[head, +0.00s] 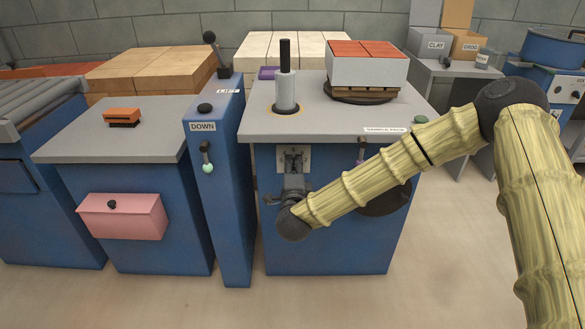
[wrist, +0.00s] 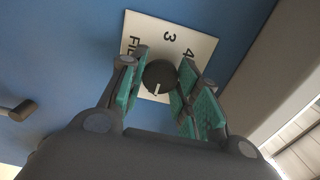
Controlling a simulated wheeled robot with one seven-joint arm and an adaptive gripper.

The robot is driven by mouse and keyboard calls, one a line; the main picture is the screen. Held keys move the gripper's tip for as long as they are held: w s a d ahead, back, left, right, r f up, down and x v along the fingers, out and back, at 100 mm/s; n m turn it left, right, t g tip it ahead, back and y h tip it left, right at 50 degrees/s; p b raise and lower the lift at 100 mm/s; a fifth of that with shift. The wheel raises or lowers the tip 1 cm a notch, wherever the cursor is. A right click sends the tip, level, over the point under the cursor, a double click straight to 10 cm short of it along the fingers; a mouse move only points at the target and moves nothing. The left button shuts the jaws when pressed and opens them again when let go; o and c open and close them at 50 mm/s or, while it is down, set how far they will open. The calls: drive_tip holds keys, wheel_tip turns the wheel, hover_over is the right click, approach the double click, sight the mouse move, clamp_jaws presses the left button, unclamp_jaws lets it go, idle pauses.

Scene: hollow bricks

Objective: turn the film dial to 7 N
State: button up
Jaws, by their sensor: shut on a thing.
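The film dial (wrist: 158,74) is a dark round knob with a short white pointer line, on a white plate (wrist: 203,44) fixed to a blue front. The plate shows "3", "4" and part of the word "FILM"; other marks are hidden by my fingers. My gripper (wrist: 161,88) has its teal pads on either side of the dial, shut on it. The pointer line points toward the bottom of the wrist view. In the head view my gripper (head: 293,167) reaches the pale plate (head: 280,155) on the cabinet front, and the dial is mostly hidden there.
The blue cabinet (head: 330,245) has a grey top (head: 310,123) carrying a post (head: 286,90) and a brick stack (head: 366,72). A lever with a purple part (head: 361,149) hangs right of the plate. A blue column (head: 228,200) with a green-knobbed lever (head: 207,160) stands left.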

drive_tip(key=shift+s+f, duration=0.1)
drive_tip(key=o, duration=1.1)
drive_tip(key=shift+c, duration=0.2)
drive_tip(key=s, duration=1.2)
